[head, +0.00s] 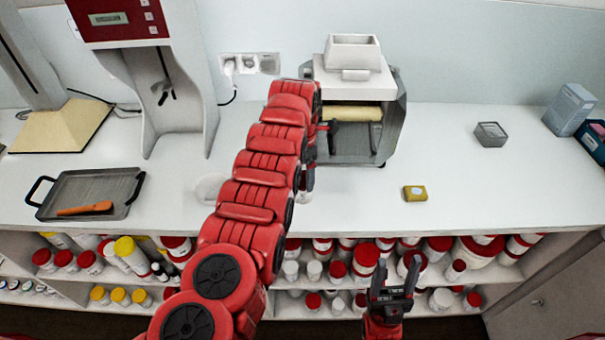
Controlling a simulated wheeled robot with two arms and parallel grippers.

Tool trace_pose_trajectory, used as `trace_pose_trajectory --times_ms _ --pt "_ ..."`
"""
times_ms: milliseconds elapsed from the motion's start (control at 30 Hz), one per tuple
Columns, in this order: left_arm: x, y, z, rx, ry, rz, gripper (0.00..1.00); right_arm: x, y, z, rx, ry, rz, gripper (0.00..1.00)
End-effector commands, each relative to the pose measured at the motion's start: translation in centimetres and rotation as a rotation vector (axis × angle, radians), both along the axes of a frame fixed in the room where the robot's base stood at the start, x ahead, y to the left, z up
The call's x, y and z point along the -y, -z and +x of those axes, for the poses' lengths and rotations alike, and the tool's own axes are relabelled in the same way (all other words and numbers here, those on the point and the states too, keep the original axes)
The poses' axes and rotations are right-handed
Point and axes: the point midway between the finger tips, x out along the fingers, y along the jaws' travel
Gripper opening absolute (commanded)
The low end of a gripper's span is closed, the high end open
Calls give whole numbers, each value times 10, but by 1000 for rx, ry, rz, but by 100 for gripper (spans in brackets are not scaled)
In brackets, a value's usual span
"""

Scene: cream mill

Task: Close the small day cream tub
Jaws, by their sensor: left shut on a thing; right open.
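My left arm reaches over the white counter, and its gripper (308,166) points down in front of the roller machine. It is shut on a small white thing (306,184), mostly hidden by the arm; I cannot tell whether this is the day cream tub or its lid. A pale round dish-like thing (209,188) lies on the counter left of the arm, partly covered by it. My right gripper (393,285) is open and empty, low in front of the shelves, below the counter's front edge.
The roller machine (392,110) stands behind my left gripper. A grey tray (90,185) with an orange-handled tool is at left. Shelves below hold many tubs. The right counter is mostly clear.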

Motion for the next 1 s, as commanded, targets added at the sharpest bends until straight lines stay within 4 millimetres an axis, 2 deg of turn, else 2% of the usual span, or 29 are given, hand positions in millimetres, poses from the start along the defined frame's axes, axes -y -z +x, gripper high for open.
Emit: trace_pose_trajectory --times_ms 467,500,533,1000 --pt "0 1 0 0 0 0 36 0 3 0 0 0 0 57" --pt "0 1 0 0 0 0 94 0 3 0 0 0 0 57" --pt "0 1 0 0 0 0 100 0 3 0 0 0 0 57" --pt "0 -1 0 0 0 0 100 0 2 0 0 0 0 57"
